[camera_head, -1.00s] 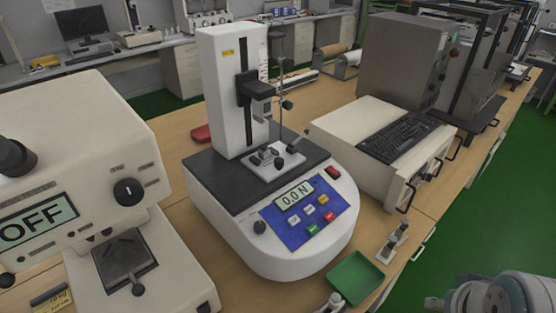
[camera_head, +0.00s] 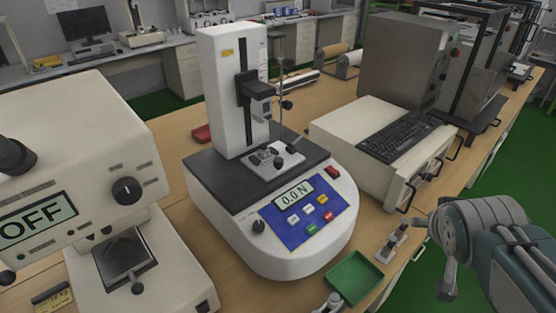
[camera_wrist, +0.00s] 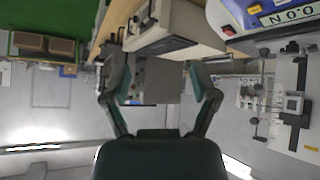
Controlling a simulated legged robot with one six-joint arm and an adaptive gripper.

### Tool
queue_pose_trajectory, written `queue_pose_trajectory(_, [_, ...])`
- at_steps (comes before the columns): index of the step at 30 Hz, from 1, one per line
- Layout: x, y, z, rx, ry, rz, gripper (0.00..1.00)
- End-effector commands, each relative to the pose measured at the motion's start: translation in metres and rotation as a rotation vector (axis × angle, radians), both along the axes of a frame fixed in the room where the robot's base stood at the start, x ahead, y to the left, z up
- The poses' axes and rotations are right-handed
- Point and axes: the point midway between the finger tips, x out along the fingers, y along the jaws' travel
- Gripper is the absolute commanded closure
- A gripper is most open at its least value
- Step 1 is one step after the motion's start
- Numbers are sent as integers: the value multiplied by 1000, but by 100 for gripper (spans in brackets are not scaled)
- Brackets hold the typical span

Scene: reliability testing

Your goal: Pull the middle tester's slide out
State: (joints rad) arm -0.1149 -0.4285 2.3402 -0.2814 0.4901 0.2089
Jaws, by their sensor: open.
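The middle tester (camera_head: 233,95) is a white stand on a rounded base, its display reading 0.0 N. A small metal slide or stage (camera_head: 276,158) with dark knobs sits on its dark top plate, under the clamp head; I cannot tell exactly which part slides. Part of this tester (camera_wrist: 262,14) shows upside down at the top right of the wrist view. My gripper (camera_wrist: 158,67) is open and empty, its two green-grey fingers apart in mid-air. In the head view my arm is at the right edge, well away from the slide.
A second tester reading OFF (camera_head: 60,150) stands at the left. A beige box with a keyboard (camera_head: 405,135) stands to the right. A green tray (camera_head: 354,278) and small metal clamps (camera_head: 392,243) lie near the bench's front edge. Green floor is open at the right.

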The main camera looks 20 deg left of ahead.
Motion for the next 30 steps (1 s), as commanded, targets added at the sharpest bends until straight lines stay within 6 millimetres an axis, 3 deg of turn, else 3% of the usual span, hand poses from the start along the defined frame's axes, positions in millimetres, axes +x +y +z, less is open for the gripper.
queue_pose_trajectory(1, [21,11,-1,-9,-30,31,24])
queue_pose_trajectory(6, [85,55,-1,-6,-160,157,24])
queue_pose_trajectory(11, [133,113,-11,37,-258,315,24])
queue_pose_trajectory(15, [160,173,-30,105,-314,476,24])
queue_pose_trajectory(22, [172,265,-70,247,-339,729,24])
queue_pose_trajectory(25, [169,285,-79,287,-335,789,24])
queue_pose_trajectory(30, [171,296,-85,306,-333,814,24])
